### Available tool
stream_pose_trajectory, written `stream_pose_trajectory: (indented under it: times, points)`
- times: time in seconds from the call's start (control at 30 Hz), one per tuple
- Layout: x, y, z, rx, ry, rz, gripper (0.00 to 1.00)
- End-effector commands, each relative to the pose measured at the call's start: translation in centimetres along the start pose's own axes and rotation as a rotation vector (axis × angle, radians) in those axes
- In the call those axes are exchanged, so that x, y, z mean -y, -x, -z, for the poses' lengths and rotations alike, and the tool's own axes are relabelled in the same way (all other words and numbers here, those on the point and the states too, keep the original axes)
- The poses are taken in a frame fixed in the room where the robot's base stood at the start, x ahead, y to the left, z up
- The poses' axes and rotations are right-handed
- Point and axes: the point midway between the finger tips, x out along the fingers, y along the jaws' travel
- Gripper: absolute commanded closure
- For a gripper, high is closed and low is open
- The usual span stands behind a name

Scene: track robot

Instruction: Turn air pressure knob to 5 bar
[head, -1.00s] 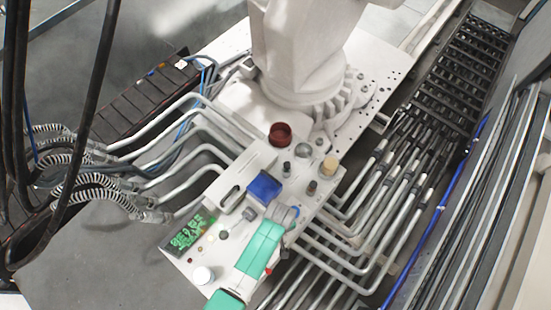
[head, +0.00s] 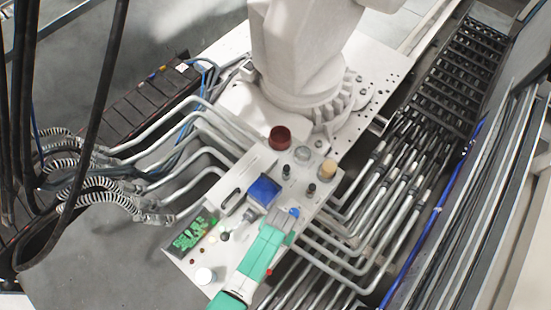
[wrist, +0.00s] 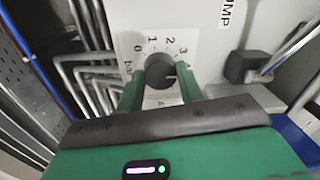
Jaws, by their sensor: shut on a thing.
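The air pressure knob (wrist: 158,71) is a dark round knob on a white panel. Around it is a dial scale (wrist: 169,40) with "bar" at the left and the numbers 0, 1, 2 and 3 visible. Higher marks are partly covered by the finger at the right. A small light mark shows on the knob's right side, but I cannot read its exact setting. My gripper (wrist: 159,78) has its green fingers on both sides of the knob and is shut on it. In the head view my green gripper (head: 262,252) reaches the panel's lower right edge, and the knob is hidden.
A dark lever (wrist: 243,66) stands right of the knob.

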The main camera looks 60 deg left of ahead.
Motion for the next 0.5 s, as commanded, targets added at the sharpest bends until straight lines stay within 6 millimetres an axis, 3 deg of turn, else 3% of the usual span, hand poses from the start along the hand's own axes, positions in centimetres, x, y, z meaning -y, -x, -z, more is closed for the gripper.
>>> stream_pose_trajectory:
  times: [0.5]
  points:
    - [0.03, 0.05, -0.06, -0.024, -0.42, 0.0, 0.86]
